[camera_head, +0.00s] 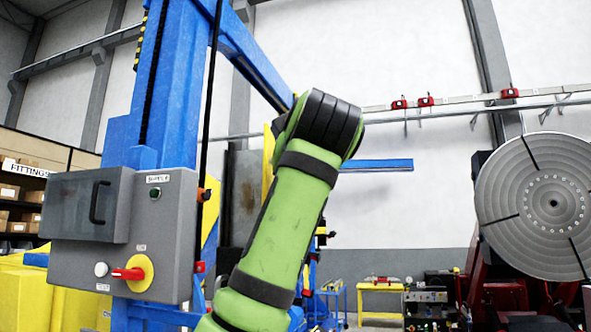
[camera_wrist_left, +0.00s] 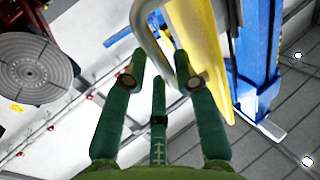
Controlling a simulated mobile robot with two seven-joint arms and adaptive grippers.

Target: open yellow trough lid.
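In the left wrist view a yellow panel (camera_wrist_left: 203,50), which looks like the trough lid, runs down from the top edge. A grey curved bar (camera_wrist_left: 139,22), apparently its handle, stands by its left side. My left gripper (camera_wrist_left: 160,68) has its green fingers spread, with the bar reaching between them. I cannot tell whether any finger touches it. In the head view a narrow yellow strip (camera_head: 268,160) shows behind my raised green arm, which hides the gripper and most of that area. The trough itself is not clearly visible. My right gripper is in neither view.
A blue column (camera_head: 168,90) stands left of my arm, with a grey control box (camera_head: 120,230) bearing a red-and-yellow switch (camera_head: 133,273). A large grey slotted disc (camera_head: 540,205) is at the right. A yellow table (camera_head: 381,300) stands farther back.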

